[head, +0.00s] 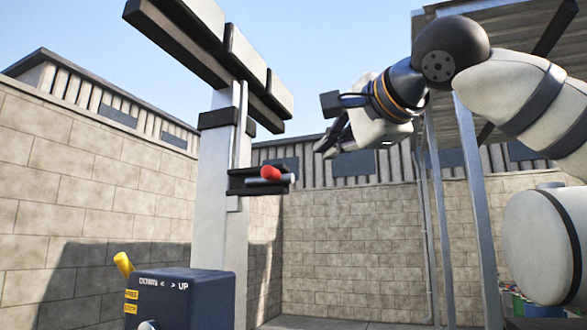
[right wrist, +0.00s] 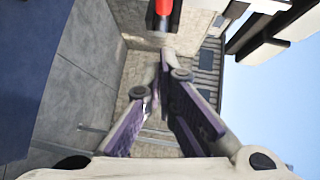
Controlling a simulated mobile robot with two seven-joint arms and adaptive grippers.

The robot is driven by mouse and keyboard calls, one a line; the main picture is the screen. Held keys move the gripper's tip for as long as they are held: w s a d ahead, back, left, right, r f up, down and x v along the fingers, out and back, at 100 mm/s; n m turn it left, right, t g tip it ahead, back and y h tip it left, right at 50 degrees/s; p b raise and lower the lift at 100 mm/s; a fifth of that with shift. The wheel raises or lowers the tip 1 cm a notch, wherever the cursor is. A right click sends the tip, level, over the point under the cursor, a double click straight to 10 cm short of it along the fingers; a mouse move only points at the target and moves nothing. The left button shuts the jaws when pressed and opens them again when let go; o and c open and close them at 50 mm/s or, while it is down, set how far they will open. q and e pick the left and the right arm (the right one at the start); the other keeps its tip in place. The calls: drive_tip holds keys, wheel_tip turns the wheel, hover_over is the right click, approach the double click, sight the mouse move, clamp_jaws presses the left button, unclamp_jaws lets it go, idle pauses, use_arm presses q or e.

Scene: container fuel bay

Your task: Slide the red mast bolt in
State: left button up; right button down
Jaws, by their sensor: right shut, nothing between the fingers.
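The red mast bolt (head: 271,173) shows as a red knob with a grey rod beside it, at a dark bracket (head: 241,182) on the pale mast (head: 217,155). How deep the rod sits in the bracket I cannot tell. My right gripper (head: 324,149) is up and to the right of the bolt, apart from it, shut and empty. In the right wrist view the red knob (right wrist: 163,7) shows at the top edge, beyond the closed fingertips (right wrist: 170,62). My left gripper is not in view.
A dark beam with pale blocks (head: 246,55) tops the mast. Block walls (head: 345,240) enclose the yard. A metal-post shelter (head: 470,170) stands at right.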

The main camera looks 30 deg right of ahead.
sight(263, 177)
drive_tip(key=w+a+f, duration=0.1)
drive_tip(key=w+a, duration=0.1)
drive_tip(key=w, duration=0.8)
drive_tip(key=shift+f, duration=0.2)
drive_tip(key=shift+s+a, duration=0.1)
